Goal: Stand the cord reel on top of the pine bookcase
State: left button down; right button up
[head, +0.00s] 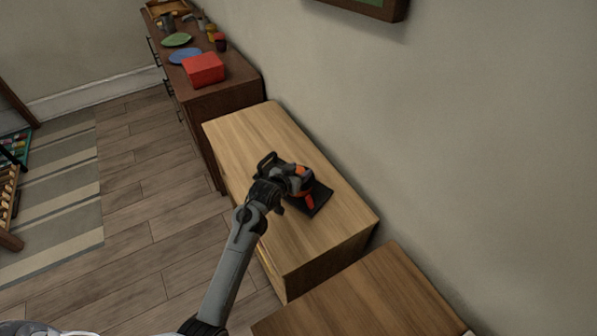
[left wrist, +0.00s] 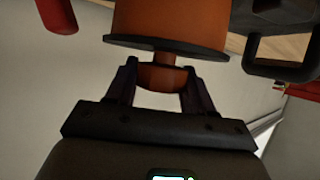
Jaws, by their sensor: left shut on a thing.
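The pine bookcase (head: 245,135) is a light wooden block against the wall, and its top is in full view in the head view. My left gripper (head: 287,183) is over the middle of that top. It is shut on the cord reel (head: 306,172), which has orange and black parts. In the left wrist view the fingers (left wrist: 160,77) close around an orange part below the dark flange of the reel (left wrist: 168,20). A dark flat piece lies at its right in the head view. I cannot tell whether the reel touches the wood. My right gripper is not in view.
A dark sideboard (head: 222,100) stands behind the bookcase, with a red box (head: 203,68), a blue plate (head: 185,56) and a green plate (head: 177,40). Another brown wooden top (head: 360,300) is close in front. The bookcase top is bare at its far end.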

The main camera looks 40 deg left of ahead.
pick_arm(q)
jog(key=shift+c, duration=2.1)
grip_release()
jog(key=shift+f, duration=0.1)
